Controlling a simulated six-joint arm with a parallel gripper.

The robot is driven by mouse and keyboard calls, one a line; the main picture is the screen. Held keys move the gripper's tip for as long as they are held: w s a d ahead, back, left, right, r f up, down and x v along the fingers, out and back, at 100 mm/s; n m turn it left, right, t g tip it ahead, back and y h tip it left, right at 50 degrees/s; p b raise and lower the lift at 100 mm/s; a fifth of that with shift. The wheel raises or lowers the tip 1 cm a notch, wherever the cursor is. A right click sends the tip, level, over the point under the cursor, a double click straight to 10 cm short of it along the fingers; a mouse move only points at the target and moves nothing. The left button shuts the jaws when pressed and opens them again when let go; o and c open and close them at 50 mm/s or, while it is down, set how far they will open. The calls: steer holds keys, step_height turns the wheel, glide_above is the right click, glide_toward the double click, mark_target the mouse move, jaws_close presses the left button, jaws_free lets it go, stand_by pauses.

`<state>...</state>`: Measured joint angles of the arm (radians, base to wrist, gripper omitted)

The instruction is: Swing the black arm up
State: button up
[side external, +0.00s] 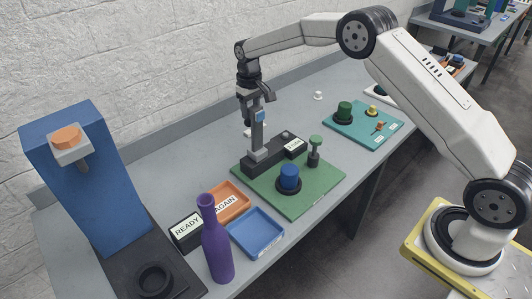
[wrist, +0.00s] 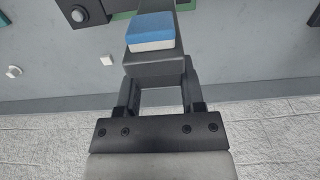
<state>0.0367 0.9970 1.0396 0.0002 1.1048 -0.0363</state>
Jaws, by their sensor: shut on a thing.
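The black arm (side external: 258,136) looks dark grey and stands close to upright on a black base (side external: 264,160) on the green mat. A small blue patch with a white edge shows on it near its upper part. My gripper (side external: 257,97) is at the upper end of the arm, shut on it. In the wrist view, the fingers of my gripper (wrist: 157,78) lie on both sides of the arm (wrist: 154,68), and the blue and white block (wrist: 151,30) sits just beyond them.
On the green mat (side external: 305,205) stand a blue knob (side external: 289,177) and a green-topped post (side external: 315,145). A purple bottle (side external: 216,245), an orange tray (side external: 238,190) and a blue tray (side external: 257,227) lie in front. A tall blue stand (side external: 85,180) is at left.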

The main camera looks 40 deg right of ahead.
steer(key=shift+w+f, duration=0.2)
steer(key=shift+w, duration=0.85)
steer(key=o, duration=1.1)
step_height(320, 180, up, 7)
stand_by(0.4)
steer(key=shift+s, duration=0.1)
